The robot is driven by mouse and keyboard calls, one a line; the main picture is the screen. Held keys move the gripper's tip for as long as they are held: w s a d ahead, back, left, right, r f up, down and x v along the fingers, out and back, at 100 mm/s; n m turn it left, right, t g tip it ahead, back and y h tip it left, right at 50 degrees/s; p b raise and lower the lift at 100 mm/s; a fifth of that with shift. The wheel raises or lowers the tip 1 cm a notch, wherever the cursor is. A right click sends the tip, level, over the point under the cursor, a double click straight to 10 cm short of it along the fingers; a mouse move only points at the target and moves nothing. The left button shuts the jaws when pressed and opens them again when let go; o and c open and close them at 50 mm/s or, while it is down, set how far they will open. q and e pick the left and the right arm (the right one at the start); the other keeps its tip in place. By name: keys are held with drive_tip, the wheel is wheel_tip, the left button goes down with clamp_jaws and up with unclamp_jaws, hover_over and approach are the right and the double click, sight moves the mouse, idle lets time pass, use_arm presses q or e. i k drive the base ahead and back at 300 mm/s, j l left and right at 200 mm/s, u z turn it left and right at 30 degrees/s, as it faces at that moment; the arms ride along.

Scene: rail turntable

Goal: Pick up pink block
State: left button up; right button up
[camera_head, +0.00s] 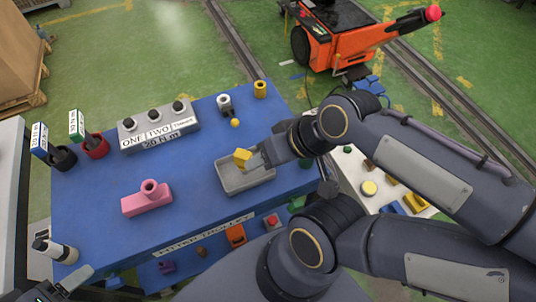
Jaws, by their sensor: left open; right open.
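The pink block (146,203) lies on the left middle of the blue table, with an upright pink hollow cylinder on its top. My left gripper (68,281) shows only in part at the lower left edge, open, below and left of the pink block and apart from it. My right gripper (251,159) is open over the grey tray (232,187), well to the right of the pink block. A yellow block (242,156) is beside its fingers at the tray's back; whether it touches them I cannot tell.
The blue table (95,215) is bare around the pink block. A grey button box (158,130) stands behind it, with red and black holders (96,147) at the back left. A white-and-black cylinder (57,250) is near my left gripper. An orange machine (335,40) stands beyond.

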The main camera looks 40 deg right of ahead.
sight(152, 195)
drive_tip(key=k, duration=0.35)
drive_tip(key=k+z, duration=0.1)
drive_tip(key=z, duration=0.65)
drive_tip(key=k+l+z, duration=0.1)
drive_tip(key=z, duration=0.3)
drive_tip(key=k+z, duration=0.1)
drive_tip(key=z, duration=0.25)
drive_tip(key=j+z, duration=0.15)
drive_tip(key=j, duration=0.25)
drive_tip(key=k+j+z, duration=0.1)
drive_tip(key=j, duration=0.25)
drive_tip(key=k+j+z, duration=0.15)
drive_tip(key=j, duration=0.2)
drive_tip(key=k+j+z, duration=0.15)
drive_tip(key=j, duration=0.2)
drive_tip(key=k+j+z, duration=0.15)
drive_tip(key=j, duration=0.2)
drive_tip(key=k+j, duration=0.1)
drive_tip(key=j, duration=0.15)
drive_tip(key=k+j, duration=0.1)
drive_tip(key=j, duration=0.2)
